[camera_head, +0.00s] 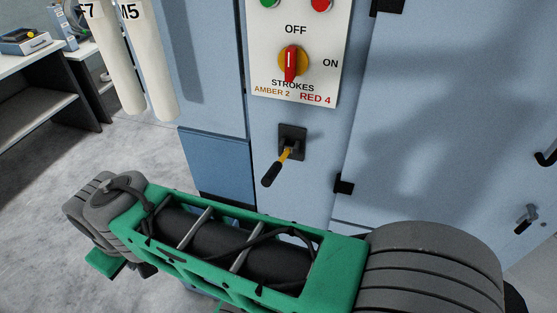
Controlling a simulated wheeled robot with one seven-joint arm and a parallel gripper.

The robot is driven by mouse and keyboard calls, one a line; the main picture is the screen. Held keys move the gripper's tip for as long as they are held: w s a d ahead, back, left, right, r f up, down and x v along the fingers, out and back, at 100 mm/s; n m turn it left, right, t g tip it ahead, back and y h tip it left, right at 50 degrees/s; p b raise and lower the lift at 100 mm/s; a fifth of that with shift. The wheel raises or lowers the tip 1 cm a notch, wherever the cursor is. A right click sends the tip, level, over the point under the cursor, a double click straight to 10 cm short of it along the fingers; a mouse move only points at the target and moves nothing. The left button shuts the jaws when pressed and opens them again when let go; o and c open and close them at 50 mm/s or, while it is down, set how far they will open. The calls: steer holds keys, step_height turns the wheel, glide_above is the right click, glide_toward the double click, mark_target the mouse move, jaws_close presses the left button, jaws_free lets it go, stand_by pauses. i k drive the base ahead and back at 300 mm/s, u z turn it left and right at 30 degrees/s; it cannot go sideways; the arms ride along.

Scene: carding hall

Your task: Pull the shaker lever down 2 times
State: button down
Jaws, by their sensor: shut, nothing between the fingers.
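A lever with an amber shaft and a black grip (271,174) sticks out of a black square plate (292,137) on the light blue machine front. Its grip points down and to the left, toward the camera. I take it for the shaker lever; no label naming it shows. Above it, a white panel (273,63) reads "STROKES", "AMBER 2" and "RED 4". My green and grey arm crosses the lower part of the view, below the grip in the picture. My gripper's fingers do not show.
A rotary switch (291,63) with a red pointer points up to OFF, on a yellow disc. Green and red buttons sit above it, cut by the edge. A small latch (527,216) is at right.

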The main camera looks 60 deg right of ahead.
mark_target(269, 176)
steer(key=k, duration=1.3)
steer(key=z, duration=0.35)
steer(key=i, duration=0.75)
